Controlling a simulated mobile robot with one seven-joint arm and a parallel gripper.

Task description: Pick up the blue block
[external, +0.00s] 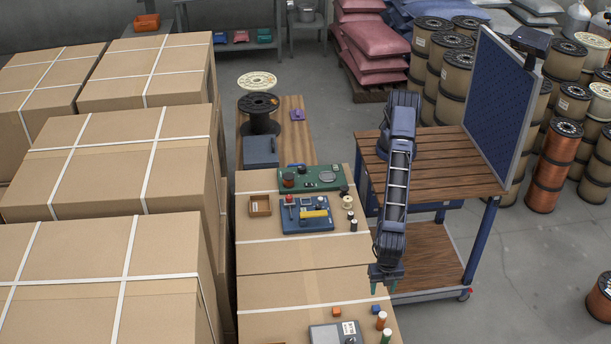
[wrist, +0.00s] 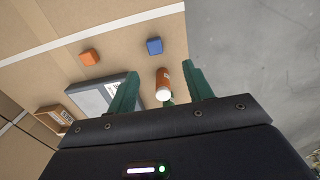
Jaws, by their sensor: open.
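The blue block (external: 375,310) lies on the cardboard box top (external: 290,300) near its right side. It also shows in the wrist view (wrist: 154,46), ahead of my fingers and apart from them. My gripper (external: 386,281) hangs above and behind the block in the external view, near the box's right edge. In the wrist view my gripper (wrist: 163,71) has its green fingers spread with nothing held between them.
An orange block (external: 336,311) lies left of the blue one. A grey device (external: 324,334) and a green cylinder (external: 387,337) are close by. A wooden tray (external: 260,205) and a blue board (external: 293,220) sit farther back.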

